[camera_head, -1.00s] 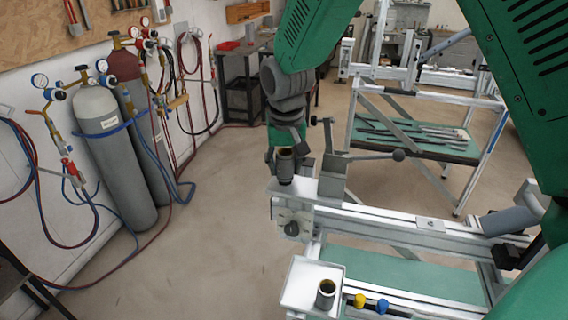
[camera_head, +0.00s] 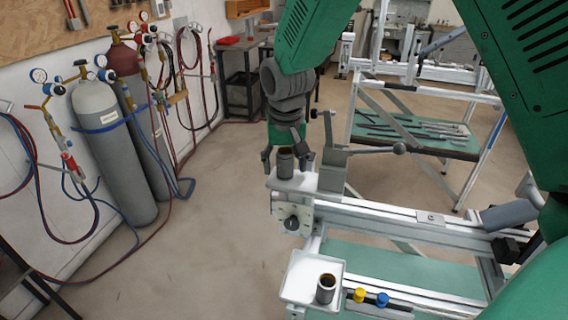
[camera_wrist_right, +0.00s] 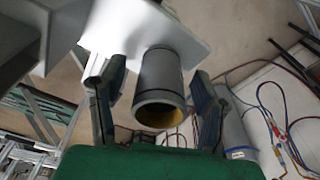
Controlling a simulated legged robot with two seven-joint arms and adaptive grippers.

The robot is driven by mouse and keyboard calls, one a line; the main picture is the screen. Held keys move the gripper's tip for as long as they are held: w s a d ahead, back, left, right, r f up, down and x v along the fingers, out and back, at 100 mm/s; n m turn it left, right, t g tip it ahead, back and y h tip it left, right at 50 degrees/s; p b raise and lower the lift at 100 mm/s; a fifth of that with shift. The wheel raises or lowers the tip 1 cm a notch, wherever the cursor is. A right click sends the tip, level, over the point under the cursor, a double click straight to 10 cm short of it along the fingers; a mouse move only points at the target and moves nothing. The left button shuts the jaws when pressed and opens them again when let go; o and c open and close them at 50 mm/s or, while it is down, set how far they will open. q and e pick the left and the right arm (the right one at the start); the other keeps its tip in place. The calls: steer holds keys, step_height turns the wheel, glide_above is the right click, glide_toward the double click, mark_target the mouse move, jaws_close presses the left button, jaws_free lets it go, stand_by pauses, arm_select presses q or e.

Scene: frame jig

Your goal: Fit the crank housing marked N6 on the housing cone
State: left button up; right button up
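A dark grey cylindrical housing (camera_head: 285,164) stands upright on a white plate at the left end of the near rail. In the wrist view the housing (camera_wrist_right: 160,80) shows a hollow end with a brass-coloured inside. No N6 mark is readable. Whether a cone sits inside it cannot be told. My right gripper (camera_head: 287,160) is open, its fingers on either side of the housing. In the wrist view gaps show between the right gripper (camera_wrist_right: 155,105) fingers and the housing. A second similar dark cylinder (camera_head: 326,289) stands on a white tray (camera_head: 300,275) in front. My left gripper is out of view.
A clamp lever with a ball end (camera_head: 399,148) stands just right of the housing. A yellow knob (camera_head: 360,295) and a blue knob (camera_head: 382,299) sit beside the tray. Gas cylinders (camera_head: 110,150) stand by the left wall. Floor left of the frame is clear.

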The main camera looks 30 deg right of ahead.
steer(key=shift+r, duration=0.3)
steer(key=r, duration=0.6)
steer(key=shift+s+a, duration=0.2)
steer(key=shift+s, duration=0.15)
steer(key=shift+r, duration=0.35)
